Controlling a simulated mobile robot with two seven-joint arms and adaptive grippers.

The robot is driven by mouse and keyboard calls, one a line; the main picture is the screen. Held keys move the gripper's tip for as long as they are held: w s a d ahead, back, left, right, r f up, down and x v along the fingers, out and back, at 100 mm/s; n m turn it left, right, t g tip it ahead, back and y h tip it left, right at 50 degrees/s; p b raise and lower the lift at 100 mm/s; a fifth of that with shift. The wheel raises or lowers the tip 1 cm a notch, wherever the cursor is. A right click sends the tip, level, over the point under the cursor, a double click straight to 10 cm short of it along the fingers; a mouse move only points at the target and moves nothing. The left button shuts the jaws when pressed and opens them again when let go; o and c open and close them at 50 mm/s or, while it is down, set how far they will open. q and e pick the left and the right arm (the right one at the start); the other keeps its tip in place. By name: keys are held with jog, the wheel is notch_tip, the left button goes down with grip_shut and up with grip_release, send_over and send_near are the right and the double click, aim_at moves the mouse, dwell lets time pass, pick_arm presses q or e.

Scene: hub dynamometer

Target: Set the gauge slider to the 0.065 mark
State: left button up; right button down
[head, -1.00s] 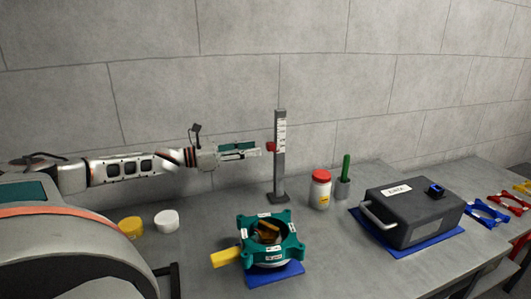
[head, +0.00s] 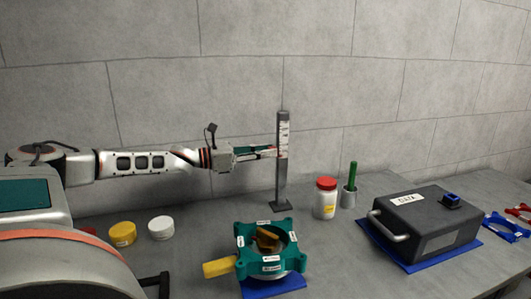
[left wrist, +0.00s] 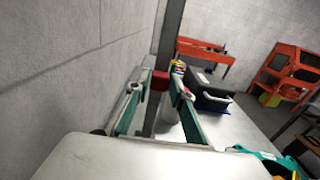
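The gauge is a grey upright post (head: 282,185) with a white marked scale (head: 284,135) near its top, standing on the bench. Its red slider (left wrist: 160,81) shows in the left wrist view between my left fingertips. In the head view the slider is mostly hidden by the gripper. My left gripper (head: 274,152) reaches the post from the left at the lower part of the scale. In the left wrist view its two fingers (left wrist: 157,87) are spread on either side of the slider; I cannot tell whether either touches it. The scale numbers are too small to read. My right gripper is not in view.
A teal hub (head: 262,243) on a blue mat stands in front of the post. A red-lidded jar (head: 325,198), a cup with a green stick (head: 350,190) and a dark case (head: 425,220) stand to the right. Yellow (head: 122,234) and white (head: 161,228) tubs are at left.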

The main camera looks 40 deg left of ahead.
aim_at(278, 130)
pick_arm(q)
grip_shut()
notch_tip(278, 130, up, 7)
jog(key=shift+f+p, duration=0.15)
jog(key=shift+p, duration=0.6)
jog(key=o, duration=0.7)
grip_release()
jog(key=shift+c, duration=0.2)
jog(key=shift+f, duration=0.1)
